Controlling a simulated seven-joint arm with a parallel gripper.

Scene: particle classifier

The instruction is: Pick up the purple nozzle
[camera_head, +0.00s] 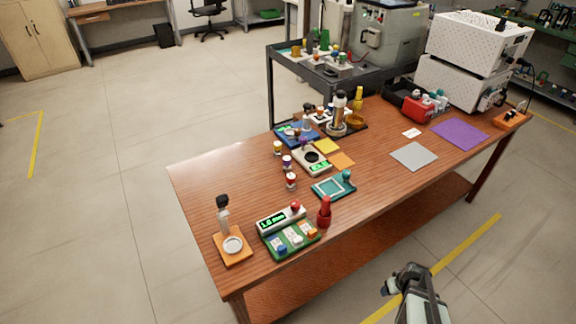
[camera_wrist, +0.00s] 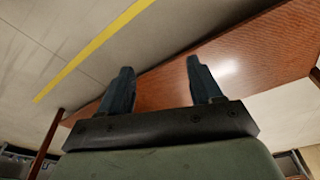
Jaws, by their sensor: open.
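A small purple part (camera_head: 303,143), possibly the purple nozzle, shows at the back of a cream device (camera_head: 313,161) with a dark round opening, near the middle of the table. It is too small to tell its exact shape. My gripper (camera_head: 397,278) is at the lower right, off the table's front edge and far from that device. In the wrist view my gripper (camera_wrist: 160,66) has its two dark fingers spread apart with nothing between them. The wrist view shows no purple part.
The wooden table (camera_head: 210,180) has a green tray (camera_head: 290,239), a red bottle (camera_head: 324,212), a teal frame (camera_head: 334,187) and several small bottles near the cream device. A purple sheet (camera_head: 459,133) and a grey sheet (camera_head: 414,156) lie flat at right. The table's front right is clear.

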